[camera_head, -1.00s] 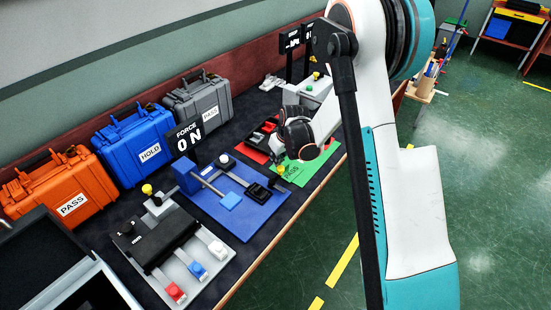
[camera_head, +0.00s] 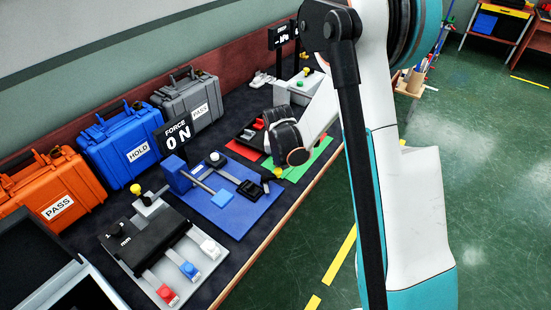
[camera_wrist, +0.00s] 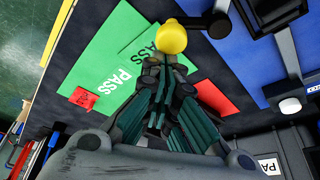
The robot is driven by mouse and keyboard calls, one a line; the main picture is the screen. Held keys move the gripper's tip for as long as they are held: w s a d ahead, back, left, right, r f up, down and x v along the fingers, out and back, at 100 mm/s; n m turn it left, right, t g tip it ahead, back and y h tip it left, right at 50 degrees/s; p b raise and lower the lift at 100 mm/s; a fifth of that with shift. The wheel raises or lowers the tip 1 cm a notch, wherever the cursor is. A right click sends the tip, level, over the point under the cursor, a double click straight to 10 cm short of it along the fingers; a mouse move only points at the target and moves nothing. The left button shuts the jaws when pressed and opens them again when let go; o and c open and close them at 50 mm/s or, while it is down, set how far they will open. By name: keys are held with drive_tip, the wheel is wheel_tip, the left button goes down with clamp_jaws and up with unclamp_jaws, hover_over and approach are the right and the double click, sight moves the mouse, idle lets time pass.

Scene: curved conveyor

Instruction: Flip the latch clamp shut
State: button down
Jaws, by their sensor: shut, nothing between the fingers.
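The blue board (camera_head: 232,212) on the dark bench carries a black clamp fixture (camera_head: 256,192) at its right end. I take this fixture to be the latch clamp. Its lever ends in a yellow knob (camera_head: 278,172). The lever is swung out toward the green sheet, away from the blue block (camera_head: 178,176). My gripper (camera_wrist: 160,80) is shut and empty. Its fingertips are just below the yellow knob (camera_wrist: 172,40) in the wrist view, close to it; contact cannot be told. In the head view my gripper (camera_head: 285,145) is beside the knob, its fingertips mostly hidden.
A display reading FORCE 0 N (camera_head: 176,133) stands behind the board. A grey plate with three coloured levers (camera_head: 160,255) is in front left. Green PASS sheets (camera_head: 310,158) lie under my gripper. Orange (camera_head: 55,190), blue and grey cases line the wall.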

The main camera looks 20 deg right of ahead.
drive_tip(key=s+m, duration=0.1)
drive_tip(key=m, duration=0.1)
drive_tip(key=s+m+g+h+b, duration=0.1)
drive_tip(key=m, duration=0.1)
drive_tip(key=shift+s+d+m, duration=0.1)
drive_tip(key=shift+s+m, duration=0.2)
drive_tip(key=m, duration=0.1)
drive_tip(key=s+m+h, duration=0.1)
drive_tip(key=shift+s+m+g, duration=0.3)
drive_tip(key=shift+m+g, duration=0.1)
drive_tip(key=shift+s+a+b, duration=0.2)
drive_tip(key=shift+b, duration=0.1)
drive_tip(key=shift+s+a, duration=0.1)
drive_tip(key=shift+s, duration=0.05)
drive_tip(key=w+d, duration=0.2)
drive_tip(key=d, duration=0.2)
drive_tip(key=p+v, duration=0.3)
drive_tip(key=v, duration=0.7)
drive_tip(key=shift+a+r+p, duration=0.3)
